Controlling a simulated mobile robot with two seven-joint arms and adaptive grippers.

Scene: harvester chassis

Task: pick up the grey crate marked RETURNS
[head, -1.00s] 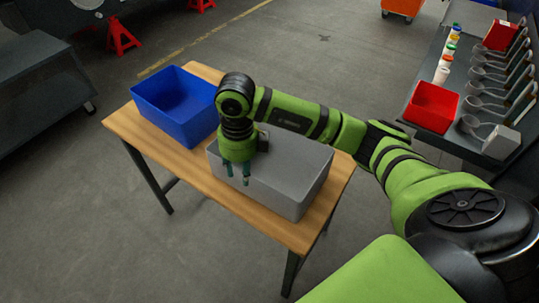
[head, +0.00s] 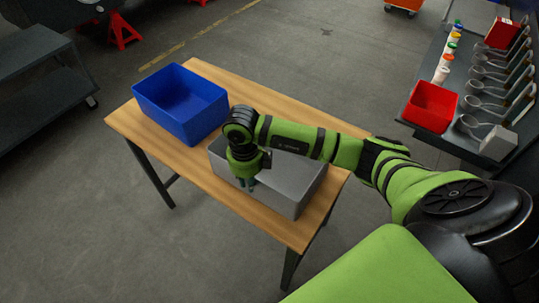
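A grey crate (head: 285,200) stands on the right part of a wooden-topped table (head: 150,130). No RETURNS marking can be read from here. My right gripper (head: 246,184) points down at the crate's near long side, with its fingertips at about the height of the rim. The fingers look small and close together, and I cannot tell whether they grip the wall. My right arm crosses above the crate and hides part of its far rim and inside. My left gripper is not in view.
A blue crate (head: 182,108) stands on the left part of the same table. A dark bench (head: 450,115) at the right holds a red bin (head: 430,106), several ladles and small jars. A dark shelf cart (head: 45,90) is at the left. Open floor surrounds the table.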

